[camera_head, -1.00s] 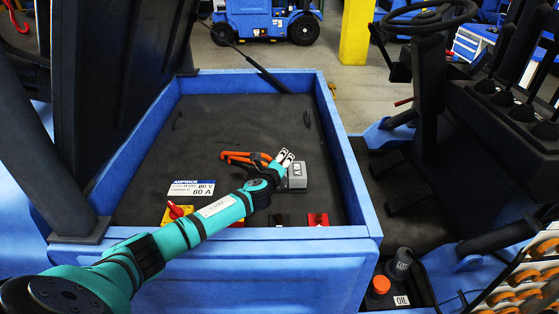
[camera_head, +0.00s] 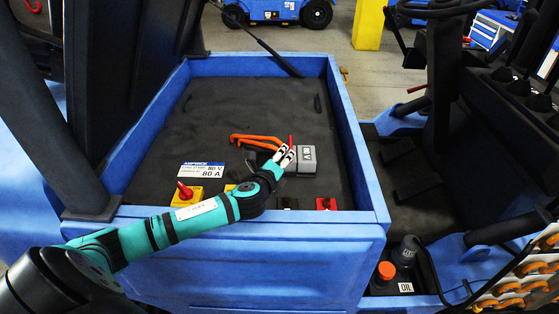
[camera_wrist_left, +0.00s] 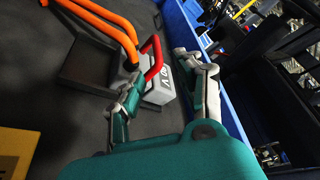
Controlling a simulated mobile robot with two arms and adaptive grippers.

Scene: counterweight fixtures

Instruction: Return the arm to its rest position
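My teal left arm reaches from the lower left over the near wall of the blue forklift bay. My left gripper (camera_head: 285,155) is over the bay, beside the left end of a grey connector block (camera_head: 307,159). In the left wrist view my left gripper (camera_wrist_left: 158,75) has its two fingers apart, with nothing visibly clamped between them. The grey block (camera_wrist_left: 160,88) and a red handle (camera_wrist_left: 153,57) show beyond and between the fingers. The red handle also shows behind the fingertips in the head view (camera_head: 291,141). My right gripper is not in view.
Orange cables (camera_head: 255,139) run to the connector. A white battery label (camera_head: 202,170), a yellow block with a red knob (camera_head: 187,195) and a red block (camera_head: 326,203) lie near the bay's front wall (camera_head: 270,224). The bay's far floor is clear. A steering wheel stands at upper right.

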